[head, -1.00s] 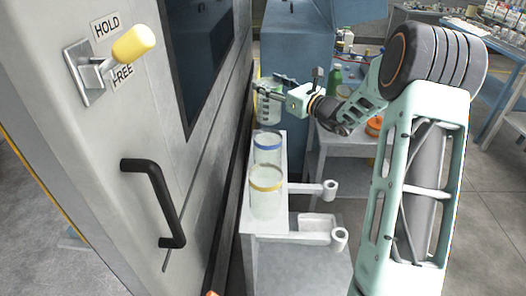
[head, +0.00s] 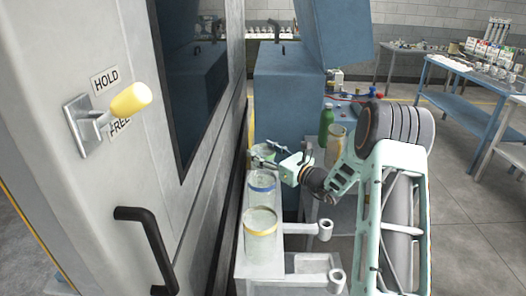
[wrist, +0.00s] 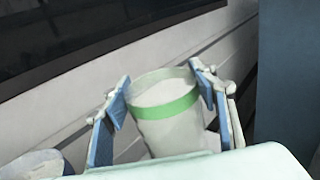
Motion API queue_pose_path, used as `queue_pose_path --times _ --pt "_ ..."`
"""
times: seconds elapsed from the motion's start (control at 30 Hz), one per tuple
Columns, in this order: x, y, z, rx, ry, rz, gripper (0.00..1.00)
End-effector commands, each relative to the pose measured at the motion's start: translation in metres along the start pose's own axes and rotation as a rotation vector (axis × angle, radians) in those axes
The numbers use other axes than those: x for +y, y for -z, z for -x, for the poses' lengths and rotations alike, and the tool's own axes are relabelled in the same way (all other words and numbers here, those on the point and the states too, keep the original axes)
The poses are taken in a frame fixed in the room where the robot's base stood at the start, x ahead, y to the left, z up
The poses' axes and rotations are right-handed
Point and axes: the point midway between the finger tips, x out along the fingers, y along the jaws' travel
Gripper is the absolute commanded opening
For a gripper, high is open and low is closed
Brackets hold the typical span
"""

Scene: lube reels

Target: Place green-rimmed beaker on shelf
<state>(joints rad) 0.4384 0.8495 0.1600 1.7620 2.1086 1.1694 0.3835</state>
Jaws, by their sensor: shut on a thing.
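The green-rimmed beaker (wrist: 168,125) is clear, with a green band just below its rim, and stands nearly upright in the wrist view. My gripper (wrist: 161,84) has its blue-padded fingers on either side of it and is shut on it. In the head view my gripper (head: 268,162) holds the beaker (head: 263,151) at the far end of the white shelf (head: 248,252), behind the blue-rimmed beaker (head: 262,184). The gripper partly covers it there. I cannot tell whether its base touches the shelf.
A yellow-rimmed beaker (head: 260,228) stands at the shelf's near end. A grey machine door with a black handle (head: 146,240) runs close along the left. Open floor lies farther right.

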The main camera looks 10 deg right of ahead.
Motion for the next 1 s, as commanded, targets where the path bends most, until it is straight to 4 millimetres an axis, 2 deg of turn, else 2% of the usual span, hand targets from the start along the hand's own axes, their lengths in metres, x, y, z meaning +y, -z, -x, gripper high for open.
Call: queue_pose_path --times 0.07,0.1,0.17,0.57,1.0 --pt "0.000 0.004 0.000 0.000 0.000 0.000 0.16" --pt "0.000 0.003 0.000 0.000 0.000 0.000 0.56" --pt "0.000 0.003 0.000 0.001 0.000 0.000 0.61" --pt "0.000 -0.002 0.002 0.001 0.001 0.000 0.61" --pt "-0.001 0.001 0.092 0.001 0.004 0.001 0.61"
